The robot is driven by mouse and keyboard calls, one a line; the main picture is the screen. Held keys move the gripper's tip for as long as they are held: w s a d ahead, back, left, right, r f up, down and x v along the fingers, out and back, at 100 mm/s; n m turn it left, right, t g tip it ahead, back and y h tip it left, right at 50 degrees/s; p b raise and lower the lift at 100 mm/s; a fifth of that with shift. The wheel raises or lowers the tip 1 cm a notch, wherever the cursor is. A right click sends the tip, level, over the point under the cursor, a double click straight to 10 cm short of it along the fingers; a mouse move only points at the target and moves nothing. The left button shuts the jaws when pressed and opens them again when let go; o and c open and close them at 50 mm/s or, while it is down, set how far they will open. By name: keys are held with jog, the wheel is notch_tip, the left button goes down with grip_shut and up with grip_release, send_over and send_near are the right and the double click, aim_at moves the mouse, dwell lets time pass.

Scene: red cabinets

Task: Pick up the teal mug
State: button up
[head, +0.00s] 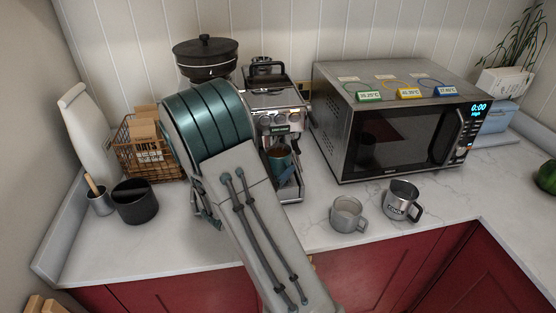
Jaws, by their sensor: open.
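The teal mug (280,158) stands in the espresso machine, on its drip tray below the brew head. My arm passes just left of it and in front of the machine's left side. A small part of what looks like my gripper (207,214) shows at the left edge of my arm, to the left of and lower in the picture than the mug. My arm hides most of it, and its fingertips are not clear. It appears apart from the mug, and no object shows in it.
The espresso machine (276,106) stands between a dark grinder (206,65) and a microwave (395,125). A clear cup (347,215) and a steel mug (400,202) stand near the counter's front edge. A wire basket (150,160) and a black pot (134,203) are left.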

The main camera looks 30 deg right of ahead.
jog(key=shift+x, duration=1.2)
jog(key=c, duration=0.7)
jog(key=shift+c, duration=0.6)
jog(key=shift+r, duration=0.15)
